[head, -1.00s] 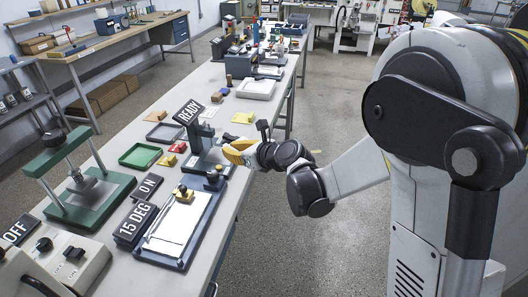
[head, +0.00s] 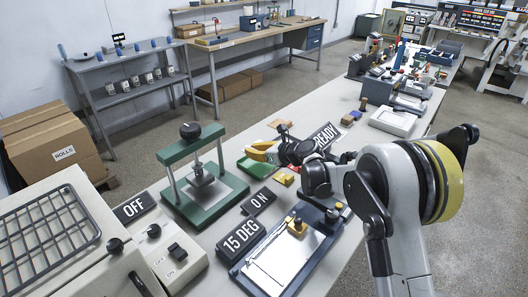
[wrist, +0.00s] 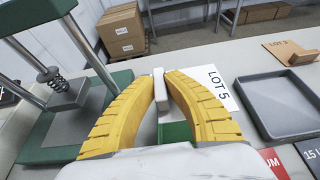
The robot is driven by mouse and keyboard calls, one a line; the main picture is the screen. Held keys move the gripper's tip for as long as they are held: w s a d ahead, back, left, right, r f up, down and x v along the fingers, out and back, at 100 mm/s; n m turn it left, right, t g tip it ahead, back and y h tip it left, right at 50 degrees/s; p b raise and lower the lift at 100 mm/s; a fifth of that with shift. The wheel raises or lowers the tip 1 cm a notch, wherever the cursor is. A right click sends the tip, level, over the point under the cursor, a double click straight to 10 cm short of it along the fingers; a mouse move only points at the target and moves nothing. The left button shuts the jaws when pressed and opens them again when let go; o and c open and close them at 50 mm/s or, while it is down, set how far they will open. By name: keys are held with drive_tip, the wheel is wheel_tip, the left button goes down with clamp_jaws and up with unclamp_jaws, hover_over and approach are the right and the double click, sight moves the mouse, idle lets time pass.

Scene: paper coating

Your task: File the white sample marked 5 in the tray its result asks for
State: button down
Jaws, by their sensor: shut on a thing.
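My gripper (head: 262,152) is above the bench near the green tray (head: 257,168), its yellow fingers closed around a small whitish block (wrist: 160,90). In the wrist view the white sample (wrist: 222,82), marked LOT 5, shows behind the right finger. The block looks like its handle. Part of the sample is hidden by the finger. Green of the tray (wrist: 174,133) shows below, between the fingers. A grey tray (wrist: 284,106) lies to the right. I cannot tell how high the sample is above the bench. The result tags below the trays are only partly readable.
A green-based press (head: 203,190) stands left of the gripper, with its column close by. A tan sample marked LOT 3 (wrist: 280,52) lies beyond the grey tray.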

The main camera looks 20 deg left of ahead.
drive_tip(key=shift+w+a+f, duration=0.1)
drive_tip(key=shift+w+a, duration=0.15)
drive_tip(key=shift+a, duration=0.1)
drive_tip(key=shift+s+d+f+b, duration=0.1)
drive_tip(key=shift+f+b, duration=0.3)
drive_tip(key=shift+f, duration=0.1)
drive_tip(key=shift+f+b, duration=1.25)
drive_tip(key=shift+f, duration=1.5)
drive_tip(key=shift+f, duration=0.15)
